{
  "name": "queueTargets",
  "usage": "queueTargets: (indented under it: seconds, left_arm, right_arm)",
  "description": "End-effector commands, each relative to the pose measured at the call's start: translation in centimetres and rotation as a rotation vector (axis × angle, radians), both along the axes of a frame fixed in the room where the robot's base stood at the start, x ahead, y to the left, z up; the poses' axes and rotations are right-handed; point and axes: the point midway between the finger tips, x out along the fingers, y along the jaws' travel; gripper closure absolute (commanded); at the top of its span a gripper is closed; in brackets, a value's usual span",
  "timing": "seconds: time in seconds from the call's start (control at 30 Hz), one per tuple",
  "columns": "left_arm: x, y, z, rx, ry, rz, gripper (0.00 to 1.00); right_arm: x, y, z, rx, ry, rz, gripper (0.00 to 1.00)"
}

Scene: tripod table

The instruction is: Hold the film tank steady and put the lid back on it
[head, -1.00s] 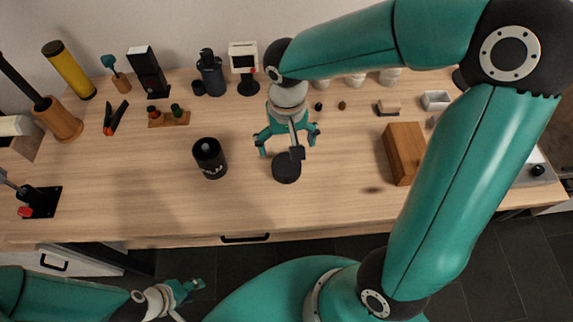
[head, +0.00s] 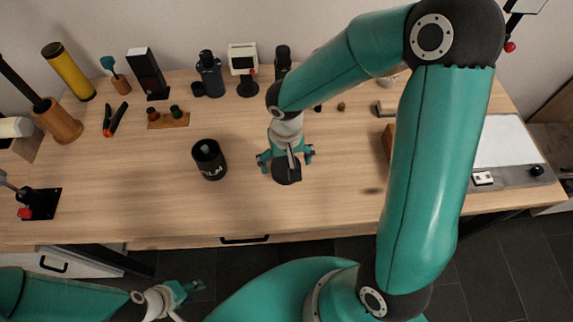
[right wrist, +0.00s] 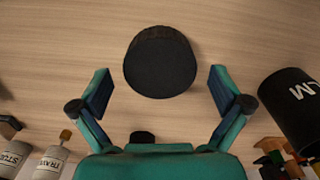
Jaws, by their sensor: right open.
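The film tank (head: 209,160) is a black cylinder with white lettering, standing upright on the table left of centre in the head view. Part of it shows at the right edge of the right wrist view (right wrist: 292,108). The black round lid (head: 287,172) lies on the table to the right of the tank, and shows whole in the right wrist view (right wrist: 160,63). My right gripper (head: 286,160) is open above the lid, with its fingers (right wrist: 161,90) on either side of it and apart from it. My left gripper (head: 190,290) is off the table's front edge; its jaws are too small to read.
A wooden block (head: 389,140) is partly hidden behind my right arm. Bottles, a yellow tube (head: 69,71), pliers (head: 115,119) and a small bottle rack (head: 168,118) line the back and left. The table's front middle is clear.

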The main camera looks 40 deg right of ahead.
Motion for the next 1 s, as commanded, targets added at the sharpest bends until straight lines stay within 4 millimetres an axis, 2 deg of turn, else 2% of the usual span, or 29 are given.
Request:
queueTargets:
  seconds: [0.03,0.17,0.5,0.57,0.83,1.0]
  left_arm:
    - [0.0,0.0,-0.1,0.0,0.0,0.0,0.6]
    - [0.0,0.0,-0.1,0.0,0.0,0.0,0.6]
    - [0.0,0.0,-0.1,0.0,0.0,0.0,0.6]
    - [0.0,0.0,-0.1,0.0,0.0,0.0,0.6]
    - [0.0,0.0,-0.1,0.0,0.0,0.0,0.6]
    - [0.0,0.0,-0.1,0.0,0.0,0.0,0.6]
  right_arm:
    - [-0.1,0.0,-0.8,0.0,0.004,-0.001,0.0]
    - [-0.1,0.0,-1.7,0.0,0.002,-0.002,0.0]
    - [0.0,0.0,-1.8,0.0,-0.001,-0.001,0.0]
    - [0.0,0.0,-1.8,0.0,-0.001,-0.001,0.08]
    - [0.0,0.0,-1.8,0.0,-0.001,-0.001,0.53]
    - [0.0,0.0,-1.8,0.0,-0.001,-0.002,0.53]
